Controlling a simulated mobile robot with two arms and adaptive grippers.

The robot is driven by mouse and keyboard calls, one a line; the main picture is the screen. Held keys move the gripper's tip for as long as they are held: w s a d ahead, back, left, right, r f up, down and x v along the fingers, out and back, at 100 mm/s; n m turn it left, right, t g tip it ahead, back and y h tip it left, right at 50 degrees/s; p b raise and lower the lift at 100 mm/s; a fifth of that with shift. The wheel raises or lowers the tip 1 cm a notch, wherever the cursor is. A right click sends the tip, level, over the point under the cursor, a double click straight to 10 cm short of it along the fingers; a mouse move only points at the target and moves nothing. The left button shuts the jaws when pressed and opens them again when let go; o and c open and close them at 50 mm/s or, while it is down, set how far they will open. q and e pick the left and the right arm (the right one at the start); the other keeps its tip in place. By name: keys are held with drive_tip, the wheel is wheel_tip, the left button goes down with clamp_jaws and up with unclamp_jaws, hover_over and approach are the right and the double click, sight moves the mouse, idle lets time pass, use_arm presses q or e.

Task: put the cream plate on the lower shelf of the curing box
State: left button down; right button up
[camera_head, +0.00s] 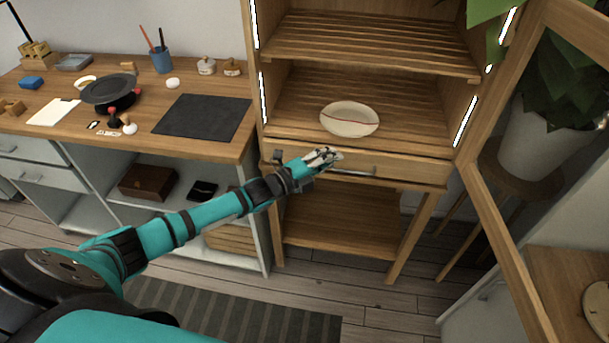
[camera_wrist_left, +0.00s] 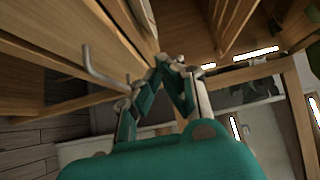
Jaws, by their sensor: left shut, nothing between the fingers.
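The cream plate (camera_head: 350,119), with a dark red line across it, lies on the lower slatted shelf (camera_head: 400,112) of the wooden curing box (camera_head: 252,60). My left gripper (camera_head: 331,155) is just in front of the box, below and a little left of the plate, near the drawer front under the shelf. It is shut and empty, apart from the plate. In the left wrist view its fingertips (camera_wrist_left: 170,60) meet, close to a metal drawer handle (camera_wrist_left: 100,72). The plate does not show there. My right gripper is not in view.
The box's glass door (camera_head: 485,215) stands open at the right, near a potted plant (camera_head: 535,135). At the left, a workbench (camera_head: 150,147) holds a dark mat (camera_head: 203,117), a black turntable (camera_head: 108,90) and small tools. The upper shelf (camera_head: 365,45) is empty where it shows.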

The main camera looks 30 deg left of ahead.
use_arm(q)
drive_tip(key=v, duration=0.7)
drive_tip(key=shift+s+a+f+b, duration=0.2)
drive_tip(key=shift+a+b, duration=0.15)
drive_tip(key=shift+a, duration=0.15)
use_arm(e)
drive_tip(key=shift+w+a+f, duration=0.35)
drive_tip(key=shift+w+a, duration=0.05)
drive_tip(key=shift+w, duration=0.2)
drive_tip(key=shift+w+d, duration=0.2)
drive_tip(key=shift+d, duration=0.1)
